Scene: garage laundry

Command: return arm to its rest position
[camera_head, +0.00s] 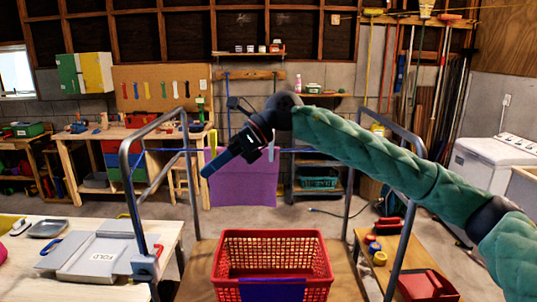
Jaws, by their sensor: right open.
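My right arm (390,165), in a green padded sleeve, reaches in from the right edge and stretches across the upper middle of the view. My right gripper (213,168) is at its end, open, with dark blue fingers pointing down and to the left. It is raised above the red basket, and no object shows in it. In the picture it overlaps the upper left part of a hanging purple cloth (245,182); I cannot tell the distance between them. My left gripper is out of view.
A white table (25,240) with a grey FOLD board (95,258) is at left. A wooden bench (375,255) with a red tray and a white washer (490,160) are at right.

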